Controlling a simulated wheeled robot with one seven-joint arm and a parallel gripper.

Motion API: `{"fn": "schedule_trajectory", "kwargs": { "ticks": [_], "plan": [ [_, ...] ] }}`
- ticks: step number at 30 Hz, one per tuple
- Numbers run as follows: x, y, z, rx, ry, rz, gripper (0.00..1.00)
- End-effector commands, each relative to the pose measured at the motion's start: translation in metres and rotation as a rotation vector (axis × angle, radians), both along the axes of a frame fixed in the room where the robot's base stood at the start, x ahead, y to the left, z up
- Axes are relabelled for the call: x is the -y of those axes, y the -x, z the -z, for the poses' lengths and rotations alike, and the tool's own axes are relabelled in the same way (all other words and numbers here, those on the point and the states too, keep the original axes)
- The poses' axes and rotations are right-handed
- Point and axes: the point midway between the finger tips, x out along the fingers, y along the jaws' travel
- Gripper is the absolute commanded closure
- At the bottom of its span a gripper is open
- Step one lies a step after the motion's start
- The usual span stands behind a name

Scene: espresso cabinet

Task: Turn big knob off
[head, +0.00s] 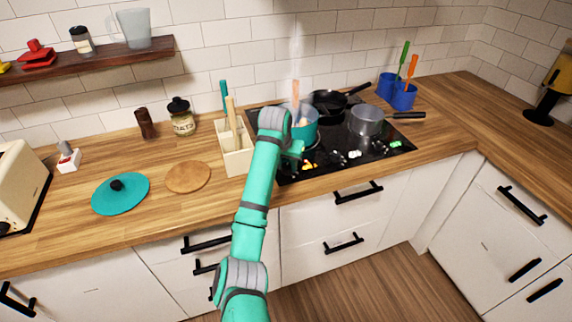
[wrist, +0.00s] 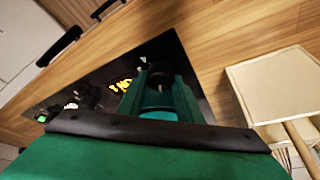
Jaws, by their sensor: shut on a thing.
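The black cooktop (head: 345,172) is set in the wooden counter, with several small knobs along its front edge. My gripper (head: 294,150) is at the cooktop's left front, partly hidden behind my arm. In the wrist view my gripper (wrist: 160,80) points down, its two green fingers shut on a dark knob (wrist: 159,76) between them. I take this for the big knob; its size and turned angle are mostly hidden. An orange-yellow lit mark (wrist: 122,86) glows beside the knob; it also shows in the head view (head: 309,165).
A teal pot (head: 310,132) with steam above it stands just behind my gripper. A grey pot (head: 367,121) and a black pan (head: 328,100) are on the cooktop. A cream utensil box (head: 235,162) stands close at left. A green display (head: 396,144) glows at right.

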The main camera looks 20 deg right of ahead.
Motion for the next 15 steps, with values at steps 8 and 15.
{"fn": "schedule_trajectory", "kwargs": {
  "ticks": [8,15],
  "plan": [
    [0.0039,0.0021,-0.0002,-0.001,0.000,-0.229,0.90],
    [0.0045,0.0021,0.0000,-0.002,0.000,-0.374,0.90]
  ]
}}
